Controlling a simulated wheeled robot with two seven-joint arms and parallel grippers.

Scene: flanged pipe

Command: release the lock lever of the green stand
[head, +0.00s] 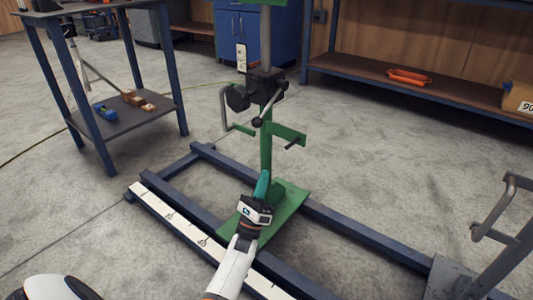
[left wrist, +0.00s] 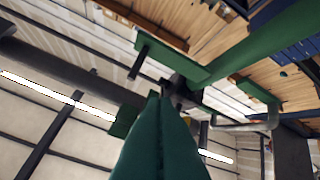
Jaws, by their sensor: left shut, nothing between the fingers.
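The green stand (head: 266,150) rises from a green base plate on the blue floor frame. Its post carries a dark clamp block (head: 262,82) with a black round knob on the left. A lever (head: 269,106) with a dark ball end slants down to the left in front of the post; I take it for the lock lever. My left gripper (head: 263,180) is shut and empty, low by the post, below the lever and apart from it. In the left wrist view its teal fingers (left wrist: 158,140) point up toward the dark block (left wrist: 180,90); the lever is not clear there.
Green brackets (head: 288,134) with dark pegs stick out from the post below the block. The blue frame (head: 340,230) surrounds the base. A blue-legged table (head: 95,130) stands left, a shelf with an orange item (head: 408,76) back right. A grey metal handle (head: 500,208) is at right.

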